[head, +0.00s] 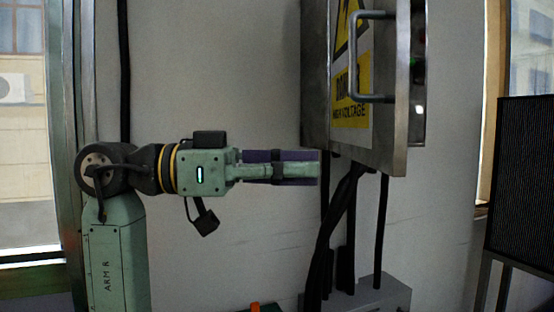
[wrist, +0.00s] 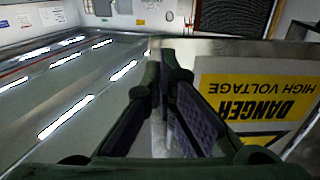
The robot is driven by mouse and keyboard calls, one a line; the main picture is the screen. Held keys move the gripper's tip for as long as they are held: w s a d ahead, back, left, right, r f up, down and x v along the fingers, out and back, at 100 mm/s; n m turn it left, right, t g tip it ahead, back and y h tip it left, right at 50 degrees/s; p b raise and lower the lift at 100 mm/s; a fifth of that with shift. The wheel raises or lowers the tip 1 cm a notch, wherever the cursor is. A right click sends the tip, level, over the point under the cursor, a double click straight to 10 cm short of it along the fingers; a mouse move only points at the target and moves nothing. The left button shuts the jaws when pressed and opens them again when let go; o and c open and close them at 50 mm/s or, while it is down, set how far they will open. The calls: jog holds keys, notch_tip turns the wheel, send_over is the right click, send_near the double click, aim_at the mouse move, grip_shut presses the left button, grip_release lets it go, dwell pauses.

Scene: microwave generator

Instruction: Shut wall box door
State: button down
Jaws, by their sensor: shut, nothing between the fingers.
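The grey metal wall box (head: 315,75) hangs on the wall at the upper right of the head view. Its door (head: 386,125) has a bar handle (head: 353,97) and a yellow danger sign (head: 350,85). How far the door stands open I cannot tell. In the wrist view the sign (wrist: 255,95) shows upside down on the right, close beside the fingers. My gripper (head: 317,167) is shut and empty, pointing right, around the box's lower left edge. It also shows in the wrist view (wrist: 172,55). Whether it touches the box is unclear.
Black cables (head: 345,215) run down from the box to a grey unit (head: 385,297) below. A dark screen-like panel (head: 522,175) stands at the right. Windows flank the wall.

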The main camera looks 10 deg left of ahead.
aim_at(387, 168)
jog(key=p+x, duration=0.2)
jog(key=x, duration=0.6)
jog(key=shift+w, duration=0.1)
jog(key=shift+d, duration=0.25)
